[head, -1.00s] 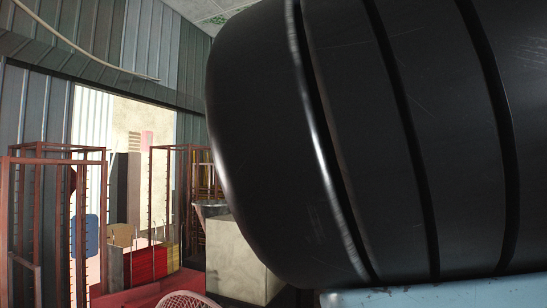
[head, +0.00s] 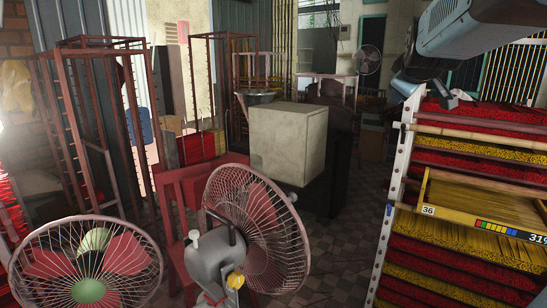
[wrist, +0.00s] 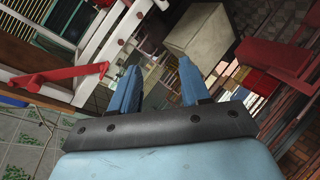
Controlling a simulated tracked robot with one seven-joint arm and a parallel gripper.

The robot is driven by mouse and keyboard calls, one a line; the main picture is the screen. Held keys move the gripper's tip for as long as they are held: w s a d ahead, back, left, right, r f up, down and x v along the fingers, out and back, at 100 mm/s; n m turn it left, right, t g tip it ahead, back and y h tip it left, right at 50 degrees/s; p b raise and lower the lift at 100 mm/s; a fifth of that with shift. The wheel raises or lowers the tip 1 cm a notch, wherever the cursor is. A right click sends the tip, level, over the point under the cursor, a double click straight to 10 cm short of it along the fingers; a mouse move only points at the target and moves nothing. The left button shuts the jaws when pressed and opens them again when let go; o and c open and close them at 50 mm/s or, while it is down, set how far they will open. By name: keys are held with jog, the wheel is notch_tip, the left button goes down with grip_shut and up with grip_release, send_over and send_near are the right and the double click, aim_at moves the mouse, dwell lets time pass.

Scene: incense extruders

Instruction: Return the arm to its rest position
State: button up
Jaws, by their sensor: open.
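My gripper (head: 447,100) hangs at the upper right in the head view, beside the top of a shelf rack, with part of my grey arm above it. It is small and partly dark there; whether it touches the rack I cannot tell. In the wrist view, my gripper (wrist: 156,72) shows two blue fingers spread well apart. Nothing is held between them, and the room shows through the gap. The rest of my arm is outside the head view.
The white-posted rack (head: 392,215) holds red and yellow incense trays at right. A pink-caged fan (head: 260,225) and another fan (head: 88,265) stand in front. A pale block (head: 287,143) stands behind. Tiled floor (head: 335,255) shows between the near fan and rack.

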jog(key=s+a+f+m+g+y, duration=0.2)
jog(key=s+a+f+m+g, duration=0.1)
jog(key=s+f, duration=0.6)
jog(key=s+a+f+m+g+y, duration=0.1)
jog(key=s+a+f+m+g, duration=0.2)
jog(key=s+f, duration=0.6)
jog(key=s+a+m, duration=0.1)
jog(key=s, duration=0.4)
jog(key=shift+s+a+f+g+y, duration=0.15)
jog(key=shift+a+f+g+y, duration=0.1)
jog(key=shift+f+g+y, duration=0.15)
dwell(1.7)
